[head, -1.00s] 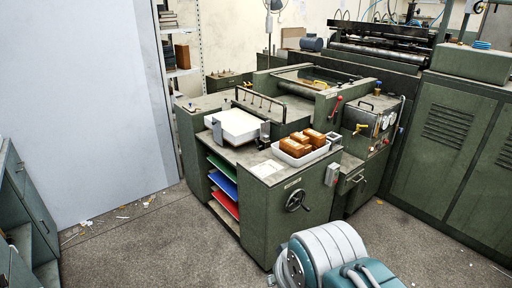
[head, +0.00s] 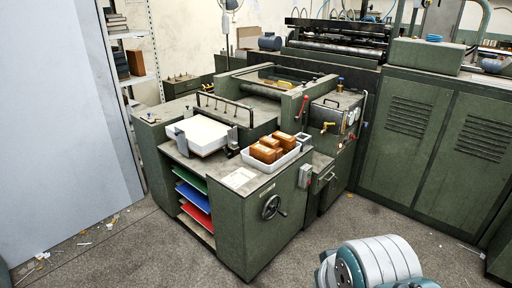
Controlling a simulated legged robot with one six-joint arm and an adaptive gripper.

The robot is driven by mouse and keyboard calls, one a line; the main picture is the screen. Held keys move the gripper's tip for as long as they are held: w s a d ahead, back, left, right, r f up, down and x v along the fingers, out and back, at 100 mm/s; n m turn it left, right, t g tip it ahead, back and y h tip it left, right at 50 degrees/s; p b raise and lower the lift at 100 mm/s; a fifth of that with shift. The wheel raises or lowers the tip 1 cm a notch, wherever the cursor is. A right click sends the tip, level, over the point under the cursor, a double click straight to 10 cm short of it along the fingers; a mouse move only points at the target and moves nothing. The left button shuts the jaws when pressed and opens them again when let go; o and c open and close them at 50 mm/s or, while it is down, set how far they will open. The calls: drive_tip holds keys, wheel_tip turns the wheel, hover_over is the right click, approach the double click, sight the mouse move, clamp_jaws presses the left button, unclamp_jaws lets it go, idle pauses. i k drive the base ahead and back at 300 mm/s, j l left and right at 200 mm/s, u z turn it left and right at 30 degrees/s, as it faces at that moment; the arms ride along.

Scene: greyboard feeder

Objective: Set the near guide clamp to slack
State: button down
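The green feeder machine (head: 225,205) stands in the middle of the head view. A white stack of board (head: 200,133) lies on its top at the left. A small grey metal block (head: 232,139), which may be the near guide clamp, stands at the stack's right side. It is too small to tell its setting. A dark rail with several uprights (head: 228,106) runs behind the stack. My gripper is not in view; only teal and white parts of my arm show at the bottom right, apart from the feeder.
A white tray (head: 271,168) with brown blocks (head: 266,150) sits on the feeder's right top. A handwheel (head: 272,206) and a grey switch box (head: 305,176) stick out of its front. Green cabinets (head: 425,140) stand at right. The front floor (head: 130,255) is mostly clear, with paper scraps.

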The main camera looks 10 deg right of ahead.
sight(227, 155)
drive_tip(key=i+j+z, duration=0.45)
drive_tip(key=j, duration=0.15)
drive_tip(key=i+j+z, duration=0.25)
drive_tip(key=j+z, duration=0.2)
drive_tip(key=j, duration=0.25)
drive_tip(key=i+j, duration=0.15)
drive_tip(key=j, duration=0.2)
drive_tip(key=i+j, duration=0.1)
drive_tip(key=j, duration=0.3)
drive_tip(key=i+j, duration=0.15)
drive_tip(key=j, duration=0.2)
drive_tip(key=i+j+z, duration=0.1)
drive_tip(key=j, duration=0.3)
drive_tip(key=i+j, duration=0.15)
drive_tip(key=j, duration=0.2)
drive_tip(key=i+j, duration=0.15)
drive_tip(key=j, duration=0.25)
